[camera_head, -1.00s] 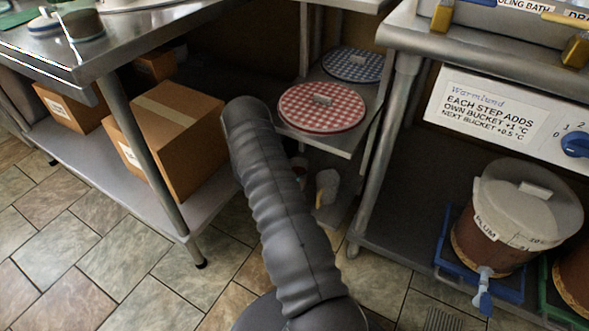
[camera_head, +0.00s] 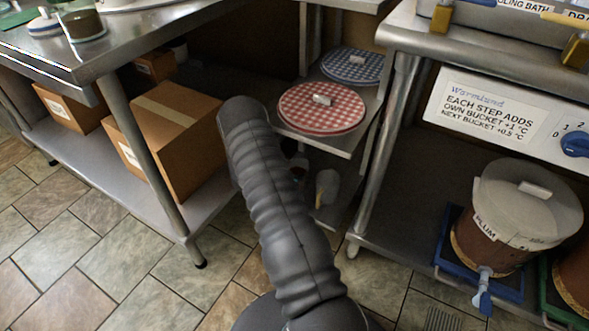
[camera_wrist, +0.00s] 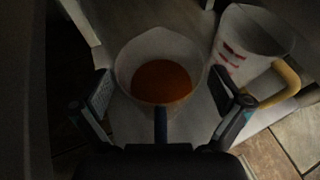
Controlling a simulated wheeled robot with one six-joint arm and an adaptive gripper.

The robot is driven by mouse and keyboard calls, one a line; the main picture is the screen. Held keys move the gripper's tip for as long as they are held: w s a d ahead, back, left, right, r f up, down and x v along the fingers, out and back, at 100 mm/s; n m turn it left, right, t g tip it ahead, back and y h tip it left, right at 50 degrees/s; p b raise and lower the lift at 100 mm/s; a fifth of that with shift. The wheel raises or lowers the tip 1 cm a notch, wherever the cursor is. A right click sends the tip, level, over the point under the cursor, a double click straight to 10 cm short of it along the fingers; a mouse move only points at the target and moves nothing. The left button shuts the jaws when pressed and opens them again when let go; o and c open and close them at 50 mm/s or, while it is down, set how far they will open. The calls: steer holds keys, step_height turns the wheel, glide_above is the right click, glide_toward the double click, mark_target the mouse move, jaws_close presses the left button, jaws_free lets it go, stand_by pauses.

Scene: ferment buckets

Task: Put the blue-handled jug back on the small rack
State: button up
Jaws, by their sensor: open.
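The blue-handled jug (camera_wrist: 136,58) is a pale, see-through jug with orange-brown liquid in it, seen from above in the wrist view. Its blue handle (camera_wrist: 160,125) points toward my gripper. My gripper (camera_wrist: 161,88) is open, with one finger on each side of the handle and of the jug's near side; I see no clear grip on it. The jug stands on a pale surface. In the head view my arm hides my gripper and most of the jug's spot. The small rack (camera_head: 347,141) has shelves under the counter.
A yellow-handled jug (camera_wrist: 262,38) with red marks stands close on the right; the head view shows it low on the rack (camera_head: 328,187). Red-checked (camera_head: 320,105) and blue-checked (camera_head: 352,66) round lids lie on shelves above. Cardboard boxes (camera_head: 168,137) stand left, and a plum bucket (camera_head: 497,240) right.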

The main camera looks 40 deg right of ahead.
steer(key=v, duration=1.1)
steer(key=s+a+r+m+y, duration=0.2)
steer(key=s+a+r+m, duration=0.15)
steer(key=r, duration=0.55)
steer(key=s+a+r+m+g+y, duration=0.1)
steer(key=s+a+r+m, duration=0.2)
steer(key=r, duration=0.5)
steer(key=s+a+r+m+y, duration=0.2)
steer(key=s+r+m, duration=0.2)
steer(key=r, duration=0.5)
steer(key=s+a+r+m+t+y, duration=0.3)
steer(key=s+a+r, duration=0.3)
steer(key=s+a, duration=0.2)
steer(key=s+a+r+m+t+y, duration=0.3)
steer(key=s+a, duration=0.5)
steer(key=s, duration=0.4)
step_height(320, 180, up, 3)
steer(key=m+y, duration=0.1)
steer(key=y, duration=0.1)
steer(key=shift+a+r+t+y, duration=0.2)
steer(key=shift+t+y, duration=0.1)
